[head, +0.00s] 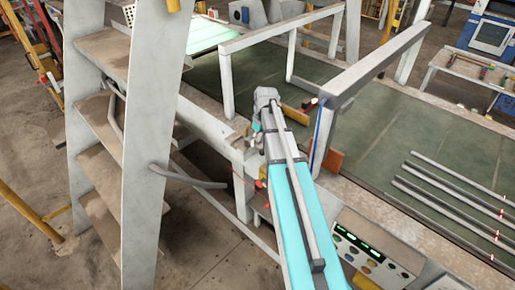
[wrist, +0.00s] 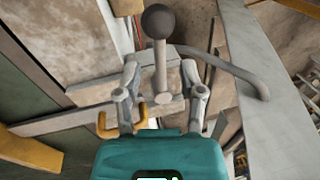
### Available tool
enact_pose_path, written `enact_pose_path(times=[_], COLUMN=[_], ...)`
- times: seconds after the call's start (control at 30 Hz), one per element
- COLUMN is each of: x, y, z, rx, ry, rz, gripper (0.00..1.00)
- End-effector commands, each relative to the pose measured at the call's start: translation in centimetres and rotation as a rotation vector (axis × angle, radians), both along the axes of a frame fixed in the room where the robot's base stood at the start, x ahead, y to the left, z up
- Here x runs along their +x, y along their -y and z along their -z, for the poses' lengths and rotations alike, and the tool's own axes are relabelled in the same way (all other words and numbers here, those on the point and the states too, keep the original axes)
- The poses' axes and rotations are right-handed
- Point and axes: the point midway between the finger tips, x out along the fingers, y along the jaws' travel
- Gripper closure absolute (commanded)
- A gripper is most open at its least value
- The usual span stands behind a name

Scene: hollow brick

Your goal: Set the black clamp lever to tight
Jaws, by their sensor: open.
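The clamp lever shows in the wrist view as a dark ball knob (wrist: 158,21) on a grey shaft. My gripper (wrist: 161,64) is open, with one finger on each side of the shaft and visible gaps on both sides. The knob appears beyond the fingertips. The lever's lower end is near a pale plate between the fingers; its pivot and any tight marking cannot be made out. In the head view my teal arm reaches to the table's near edge; my fingers and the lever cannot be made out there.
A grey stepladder (head: 140,130) stands close to the left of my arm, with a curved grey bar (head: 188,178) sticking out; the bar also shows in the wrist view (wrist: 225,66). A grey frame (head: 375,65) stands on the green-topped table (head: 450,140). A control panel (head: 370,250) is at right.

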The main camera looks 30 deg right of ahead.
Motion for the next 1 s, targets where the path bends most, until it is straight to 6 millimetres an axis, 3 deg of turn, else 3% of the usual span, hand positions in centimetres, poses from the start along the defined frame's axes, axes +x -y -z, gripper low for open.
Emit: enact_pose_path(times=[0.23, 0.67, 0.7, 0.97, 1.0], x=[-0.07, -0.10, -0.10, -0.09, -0.09], y=[-0.26, -0.27, -0.27, -0.27, -0.27], z=[1.39, 1.52, 1.52, 1.52, 1.52], rx=[0.000, 0.000, 0.000, 0.000, 0.000], ry=[0.000, 0.000, 0.000, 0.000, 0.000], rz=[0.000, 0.001, 0.001, 0.001, 0.001], gripper=[0.49, 0.49, 0.51, 0.99, 1.00])
